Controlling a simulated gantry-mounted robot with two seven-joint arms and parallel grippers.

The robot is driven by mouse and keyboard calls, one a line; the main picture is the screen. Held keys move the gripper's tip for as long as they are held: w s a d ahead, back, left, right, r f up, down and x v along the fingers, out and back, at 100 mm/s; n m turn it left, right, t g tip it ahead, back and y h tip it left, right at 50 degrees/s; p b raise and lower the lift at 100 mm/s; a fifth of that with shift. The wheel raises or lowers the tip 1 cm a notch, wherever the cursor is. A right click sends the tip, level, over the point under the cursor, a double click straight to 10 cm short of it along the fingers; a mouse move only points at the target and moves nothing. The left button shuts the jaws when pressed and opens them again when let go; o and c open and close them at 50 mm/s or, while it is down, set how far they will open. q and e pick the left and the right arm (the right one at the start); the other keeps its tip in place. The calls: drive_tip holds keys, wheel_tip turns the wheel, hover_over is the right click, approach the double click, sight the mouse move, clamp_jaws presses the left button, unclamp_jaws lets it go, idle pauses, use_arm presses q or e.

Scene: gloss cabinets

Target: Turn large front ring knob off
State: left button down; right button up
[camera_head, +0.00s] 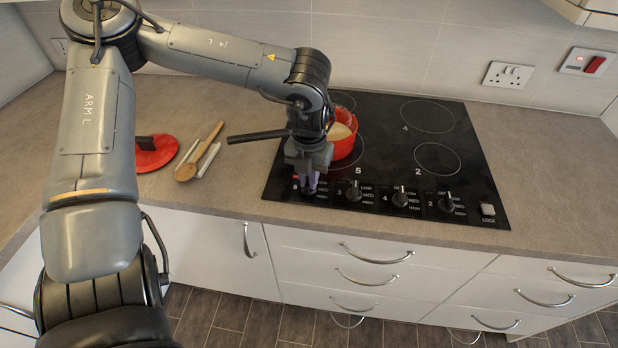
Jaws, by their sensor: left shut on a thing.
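The black hob (470,150) has a row of knobs along its front edge. My left gripper (309,183) points down at the left end of this row and is shut on the leftmost knob, which it mostly hides. The other knobs stand free to the right: one (354,191) beside the gripper, one (400,197) in the middle, and one (446,203) at the right. A red pan (346,145) sits on the left front ring, partly behind my left gripper. My right gripper is out of view.
The pan's black handle (257,136) sticks out left over the counter. A wooden spoon (200,150) and a red round item (154,156) lie on the counter at left. The right counter is clear.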

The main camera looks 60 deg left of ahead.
use_arm(q)
drive_tip(key=shift+n, duration=1.1)
drive_tip(key=c, duration=1.2)
unclamp_jaws()
drive_tip(key=shift+o, duration=0.2)
drive_tip(key=shift+r, duration=0.1)
wheel_tip(320, 180, up, 11)
drive_tip(key=shift+p, duration=0.35)
